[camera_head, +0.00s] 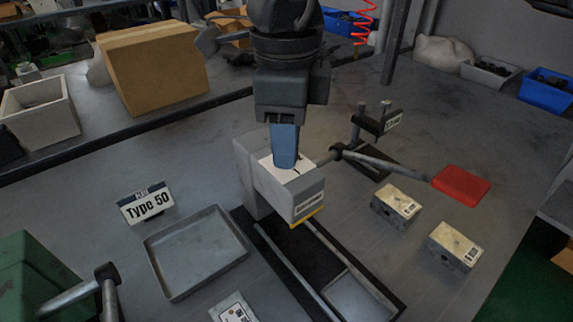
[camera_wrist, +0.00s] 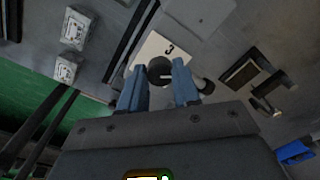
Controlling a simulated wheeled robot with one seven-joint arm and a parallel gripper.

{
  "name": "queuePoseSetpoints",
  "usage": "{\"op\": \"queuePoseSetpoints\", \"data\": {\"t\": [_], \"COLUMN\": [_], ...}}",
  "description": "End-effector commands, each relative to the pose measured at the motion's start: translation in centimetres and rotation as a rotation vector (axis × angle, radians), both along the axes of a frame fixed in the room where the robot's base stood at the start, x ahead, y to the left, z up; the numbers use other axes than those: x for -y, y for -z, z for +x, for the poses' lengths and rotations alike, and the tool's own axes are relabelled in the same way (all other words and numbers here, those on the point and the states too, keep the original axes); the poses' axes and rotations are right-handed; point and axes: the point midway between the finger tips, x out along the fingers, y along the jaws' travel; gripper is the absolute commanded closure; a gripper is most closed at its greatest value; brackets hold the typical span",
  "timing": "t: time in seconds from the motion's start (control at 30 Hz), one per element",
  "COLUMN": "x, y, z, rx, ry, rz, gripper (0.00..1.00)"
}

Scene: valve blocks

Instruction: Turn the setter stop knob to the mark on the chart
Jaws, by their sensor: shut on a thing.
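The setter (camera_head: 305,200) is a grey block with a white dial plate on top, standing at the rear of a dark rail base. My gripper (camera_head: 284,163) points down onto that plate, and its blue fingers hide the knob in the head view. In the wrist view my gripper (camera_wrist: 159,68) has its fingers on both sides of the dark round stop knob (camera_wrist: 158,72), shut on it. A light pointer line shows on the knob, pointing right. The white dial plate (camera_wrist: 150,48) shows a "3"; its other marks are hidden. A sign (camera_head: 146,203) reads "Type 50". I cannot make out a chart.
Two metal blocks (camera_head: 397,203) (camera_head: 454,247) lie at the right. An empty grey tray (camera_head: 196,252) lies left of the rail. A black stand (camera_head: 377,122) is behind. A cardboard box (camera_head: 153,66) stands back left.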

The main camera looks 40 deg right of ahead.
Motion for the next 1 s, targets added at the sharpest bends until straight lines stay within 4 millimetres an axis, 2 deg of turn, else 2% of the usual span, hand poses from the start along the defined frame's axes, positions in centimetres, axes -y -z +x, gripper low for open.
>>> {"op": "queuePoseSetpoints", "data": {"t": [0.03, 0.7, 1.0], "x": [0.03, 0.04, 0.05], "y": [0.84, 0.41, 0.18], "z": [0.04, -0.04, -0.04], "rx": [0.003, 0.0, 0.0], "ry": [-0.043, -0.664, -0.862], "rz": [-0.002, 0.001, 0.002], "gripper": [0.99, 0.99, 0.99]}}
